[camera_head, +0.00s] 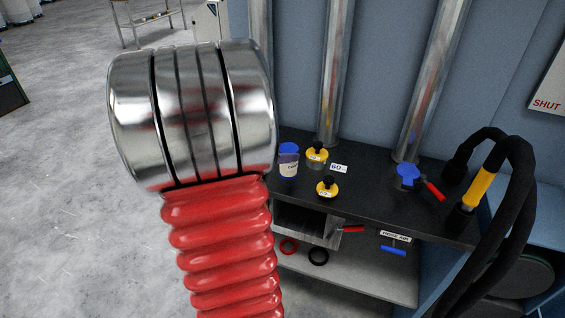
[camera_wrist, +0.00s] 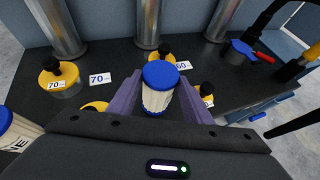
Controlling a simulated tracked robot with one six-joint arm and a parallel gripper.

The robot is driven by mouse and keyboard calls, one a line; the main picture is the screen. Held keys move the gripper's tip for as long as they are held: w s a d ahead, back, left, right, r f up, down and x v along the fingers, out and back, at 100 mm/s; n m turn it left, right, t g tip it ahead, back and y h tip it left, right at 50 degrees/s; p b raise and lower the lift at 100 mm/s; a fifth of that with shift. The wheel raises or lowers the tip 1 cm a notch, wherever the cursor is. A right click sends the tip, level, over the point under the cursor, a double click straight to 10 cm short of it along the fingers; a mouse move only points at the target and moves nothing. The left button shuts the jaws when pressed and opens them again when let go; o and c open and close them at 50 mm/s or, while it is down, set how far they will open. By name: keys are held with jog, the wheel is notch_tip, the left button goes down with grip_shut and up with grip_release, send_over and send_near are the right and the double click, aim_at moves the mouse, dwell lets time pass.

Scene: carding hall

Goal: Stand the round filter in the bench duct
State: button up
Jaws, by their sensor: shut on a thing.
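My gripper (camera_wrist: 157,90) is shut on a round filter (camera_wrist: 157,100) with a blue cap and pale pleated side, between its two purple fingers. The filter is roughly upright over the black bench (camera_wrist: 112,60); whether it touches the bench I cannot tell. In the head view, a blue-capped filter (camera_head: 288,165) with a label shows beside my arm, apparently the held one. My arm hides most of the gripper there. A blue round fitting (camera_head: 408,176) with a red handle is on the bench's right; it also shows in the wrist view (camera_wrist: 241,46). I cannot tell whether this is the bench duct.
A yellow piece with a black knob (camera_head: 316,153) stands by the 60 sign (camera_head: 338,168); another (camera_head: 327,188) is in front. A third (camera_wrist: 60,79) is by the 70 sign (camera_wrist: 100,79). Another blue-capped filter (camera_wrist: 14,132) is at lower left. Metal pipes (camera_head: 336,70) rise behind; black hoses (camera_head: 515,210) stand right.

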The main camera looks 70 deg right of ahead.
jog(key=shift+f, duration=1.85)
jog(key=o, duration=1.4)
jog(key=shift+f, duration=0.1)
jog(key=v, duration=1.2)
